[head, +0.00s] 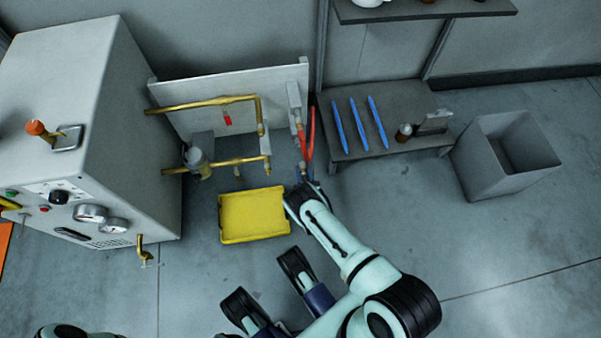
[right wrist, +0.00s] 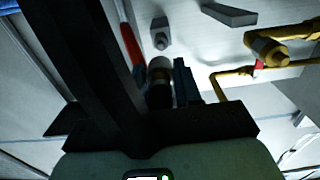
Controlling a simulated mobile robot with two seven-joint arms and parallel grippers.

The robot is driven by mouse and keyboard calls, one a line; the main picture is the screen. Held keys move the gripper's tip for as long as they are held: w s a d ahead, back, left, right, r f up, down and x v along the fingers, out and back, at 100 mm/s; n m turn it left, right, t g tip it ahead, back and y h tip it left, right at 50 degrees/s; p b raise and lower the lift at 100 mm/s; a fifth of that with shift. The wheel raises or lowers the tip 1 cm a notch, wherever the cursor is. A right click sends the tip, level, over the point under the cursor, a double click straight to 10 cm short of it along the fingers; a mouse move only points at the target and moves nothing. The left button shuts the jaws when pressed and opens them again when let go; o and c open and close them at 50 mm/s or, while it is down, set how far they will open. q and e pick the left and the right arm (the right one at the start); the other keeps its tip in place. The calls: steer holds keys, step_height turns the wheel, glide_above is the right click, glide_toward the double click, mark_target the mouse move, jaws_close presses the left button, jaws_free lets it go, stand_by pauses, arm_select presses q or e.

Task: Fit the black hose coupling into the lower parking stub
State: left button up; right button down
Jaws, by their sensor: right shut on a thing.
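My right gripper (head: 304,182) is low in front of the back panel, just right of the yellow tray. It is shut on the black hose coupling (right wrist: 160,95), which shows between the fingers in the right wrist view with a pale collar (right wrist: 160,67) at its far end. In the head view the gripper mostly hides the coupling. The red hose (head: 311,130) runs down beside it. A grey bracket with a dark round stub (right wrist: 160,40) lies beyond the coupling in the right wrist view, apparently apart from it. I cannot tell which parking stub this is. My left gripper is out of view.
Brass pipes (head: 215,104) with a valve stand left of the gripper. The yellow tray (head: 254,215) lies on the floor. A low bench (head: 385,100) with blue sticks and a grey bin (head: 505,155) stand to the right. A grey machine (head: 95,130) fills the left.

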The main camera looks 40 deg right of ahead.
mark_target(302, 164)
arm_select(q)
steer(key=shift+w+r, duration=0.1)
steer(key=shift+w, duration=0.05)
arm_select(e)
steer(key=shift+x, duration=2.9)
steer(key=shift+x, duration=1.3)
steer(key=c, duration=0.7)
jaws_free()
steer(key=shift+r, duration=0.15)
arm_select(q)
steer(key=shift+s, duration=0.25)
arm_select(e)
steer(key=shift+s+a, duration=0.1)
